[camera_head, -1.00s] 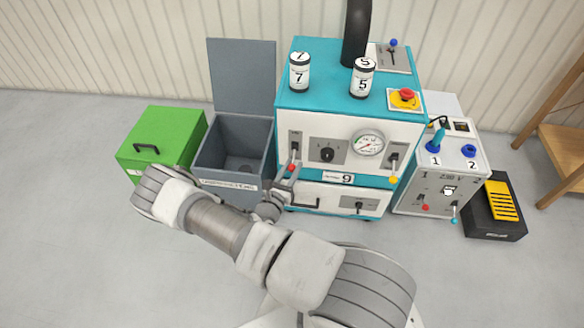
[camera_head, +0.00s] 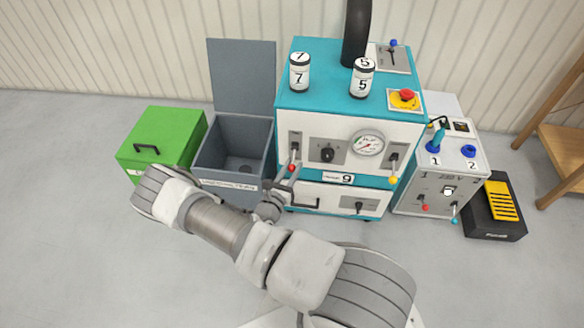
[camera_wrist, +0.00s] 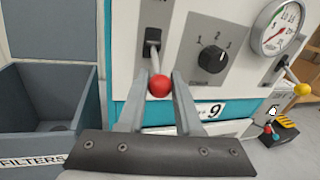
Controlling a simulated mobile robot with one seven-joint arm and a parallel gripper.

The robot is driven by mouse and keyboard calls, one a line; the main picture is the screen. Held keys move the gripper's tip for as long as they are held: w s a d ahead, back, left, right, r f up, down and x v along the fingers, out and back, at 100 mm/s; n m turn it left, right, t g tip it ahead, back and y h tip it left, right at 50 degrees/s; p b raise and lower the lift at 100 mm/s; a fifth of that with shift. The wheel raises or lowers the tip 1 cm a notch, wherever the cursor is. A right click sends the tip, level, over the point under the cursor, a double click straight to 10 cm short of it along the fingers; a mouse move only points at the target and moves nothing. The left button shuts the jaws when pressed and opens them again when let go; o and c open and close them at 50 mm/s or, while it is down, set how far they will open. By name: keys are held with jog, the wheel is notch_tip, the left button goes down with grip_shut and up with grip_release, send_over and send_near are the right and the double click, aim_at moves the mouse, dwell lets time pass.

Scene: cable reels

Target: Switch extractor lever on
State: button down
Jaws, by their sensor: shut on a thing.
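A lever with a red ball knob (camera_head: 292,168) hangs down from a grey plate on the left of the teal and white machine's front (camera_head: 310,120). In the wrist view its red knob (camera_wrist: 159,86) sits between the two fingers. My gripper (camera_head: 287,172) is shut on this knob. The lever's stem (camera_wrist: 153,52) rises from the knob to a dark slot. A yellow-knobbed lever (camera_head: 393,180) hangs on the right of the front. A blue-knobbed lever (camera_head: 393,43) stands up on the machine's top, beside the black pipe (camera_head: 357,30). I cannot read which is labelled the extractor.
A dial knob (camera_wrist: 212,59) and a gauge (camera_wrist: 277,26) lie right of the lever. An open grey bin (camera_head: 230,137) and a green box (camera_head: 160,138) stand left. Two cans stand on the machine. A smaller switch box (camera_head: 440,180) stands right.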

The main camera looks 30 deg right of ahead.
aim_at(292, 168)
jog(key=shift+r, duration=0.15)
jog(key=p, duration=0.2)
jog(key=r+g+y+p, duration=0.1)
jog(key=p, duration=0.2)
jog(key=shift+s+a+r, duration=0.1)
jog(key=shift+s+r, duration=0.1)
jog(key=shift+r, duration=0.05)
notch_tip(292, 168, up, 2)
jog(key=n+g+y+p, duration=0.1)
jog(key=g+y+p, duration=0.1)
jog(key=p, duration=0.5)
jog(key=shift+s, duration=0.1)
jog(key=r+g+y+p, duration=0.1)
jog(key=g+y+p, duration=0.1)
jog(key=p, duration=0.2)
jog(key=shift+r+p, duration=0.15)
jog(key=shift+p, duration=0.25)
jog(key=shift+w+r+n+g+y+p, duration=0.2)
jog(key=shift+g+y+p, duration=0.2)
jog(key=shift+g+p, duration=0.15)
jog(key=shift+w+r+n+g+y+p, duration=0.1)
jog(key=shift+r+n+g+y+p, duration=0.1)
jog(key=shift+g+y+p, duration=0.3)
jog(key=c, duration=0.6)
grip_release()
